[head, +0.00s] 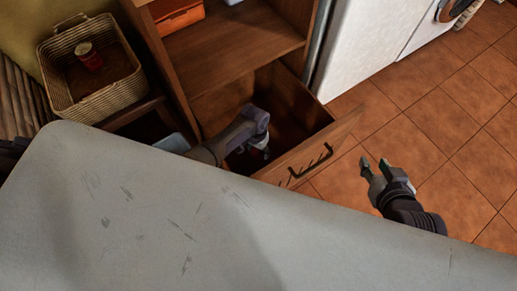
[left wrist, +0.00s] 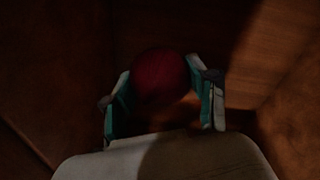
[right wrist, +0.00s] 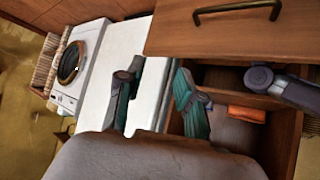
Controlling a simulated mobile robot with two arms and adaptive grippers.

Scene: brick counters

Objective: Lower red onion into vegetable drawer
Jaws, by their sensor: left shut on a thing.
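The red onion (left wrist: 160,76) is a dark red ball between the two fingers of my left gripper (left wrist: 162,100) in the left wrist view. That gripper is shut on it. In the head view my left gripper (head: 265,152) reaches down inside the open wooden vegetable drawer (head: 318,150), and the onion is hidden there. The drawer's inside is dark, and I cannot tell whether the onion touches its floor. My right gripper (head: 376,168) is open and empty, outside the drawer to the right of its front; its spread fingers (right wrist: 157,95) show in the right wrist view.
The drawer front has a dark handle (head: 311,166). Above the drawer is an open wooden shelf (head: 240,45) with an orange box (head: 177,14). A wicker basket (head: 92,95) holding a red-topped jar stands at left. A white appliance (head: 375,45) stands right; tiled floor (head: 450,110) is clear.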

